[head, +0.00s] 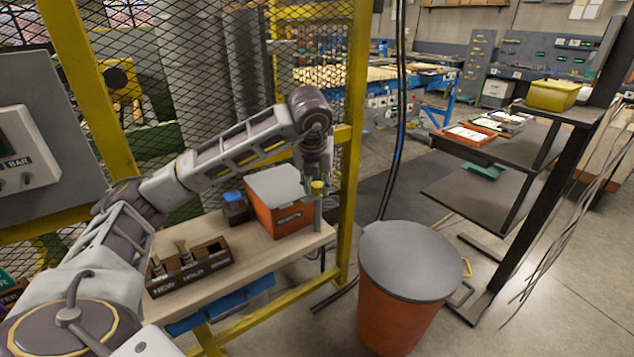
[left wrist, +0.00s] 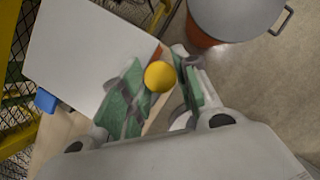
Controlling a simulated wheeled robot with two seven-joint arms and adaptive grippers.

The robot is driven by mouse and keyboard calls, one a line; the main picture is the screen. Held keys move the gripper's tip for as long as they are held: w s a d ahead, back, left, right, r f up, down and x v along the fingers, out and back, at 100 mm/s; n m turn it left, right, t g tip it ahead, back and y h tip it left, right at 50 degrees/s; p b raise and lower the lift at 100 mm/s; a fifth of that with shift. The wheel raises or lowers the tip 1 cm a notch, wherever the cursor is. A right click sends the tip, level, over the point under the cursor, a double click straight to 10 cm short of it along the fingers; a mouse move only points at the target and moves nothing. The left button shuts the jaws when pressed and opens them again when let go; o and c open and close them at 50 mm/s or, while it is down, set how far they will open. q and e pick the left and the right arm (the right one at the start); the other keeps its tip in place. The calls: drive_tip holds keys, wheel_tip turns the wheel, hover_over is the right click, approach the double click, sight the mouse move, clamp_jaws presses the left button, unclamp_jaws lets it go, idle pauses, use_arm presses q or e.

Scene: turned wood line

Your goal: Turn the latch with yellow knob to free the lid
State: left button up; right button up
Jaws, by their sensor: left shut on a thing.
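An orange box (head: 283,218) with a pale grey lid (head: 276,186) stands near the right end of the wooden bench. The lid also shows large in the left wrist view (left wrist: 80,50) and lies flat on the box. The latch's yellow knob (head: 318,187) is at the box's right front corner, atop a grey post (head: 317,212). My left gripper (head: 317,178) reaches down over it and is shut on the knob. In the left wrist view the knob (left wrist: 160,76) sits between the green-padded fingers. Most of the latch is hidden by the fingers. My right gripper is not seen.
A dark block with a blue top (head: 235,205) stands left of the box. A wooden tray (head: 190,267) with compartments is nearer on the bench. A lidded orange bin (head: 405,290) stands on the floor to the right. Yellow-framed mesh fencing (head: 235,60) rises behind the bench.

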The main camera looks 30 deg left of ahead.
use_arm(q)
drive_tip(key=o, duration=1)
drive_tip(key=shift+r, duration=0.1)
drive_tip(key=v, duration=1.1)
drive_tip(key=shift+s+r, duration=0.2)
drive_tip(key=shift+r, duration=0.1)
idle(0.6)
